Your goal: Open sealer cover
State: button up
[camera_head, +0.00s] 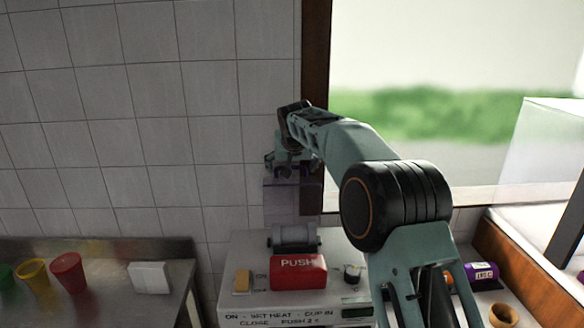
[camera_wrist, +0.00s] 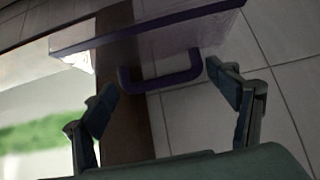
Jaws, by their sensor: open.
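The sealer (camera_head: 245,262) is a white machine with a red PUSH button (camera_head: 298,272) on its front. Its translucent purple cover (camera_head: 292,205) stands raised above the grey cylinder at the machine's back, against the tiled wall. In the wrist view the cover (camera_wrist: 150,30) spans the top, with its dark purple handle (camera_wrist: 162,80) below it. My gripper (camera_head: 284,160) is at the top of the cover. In the wrist view my gripper (camera_wrist: 164,92) is open, with the handle between and just beyond its fingertips. I cannot tell whether a finger touches it.
A metal counter at left holds a red cup (camera_head: 69,272), a yellow cup (camera_head: 34,276) and a white block (camera_head: 150,277). A purple-labelled container (camera_head: 481,272) lies at right. A window is behind my arm.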

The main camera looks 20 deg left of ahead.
jog(key=v, duration=1.2)
jog(key=shift+w, duration=0.15)
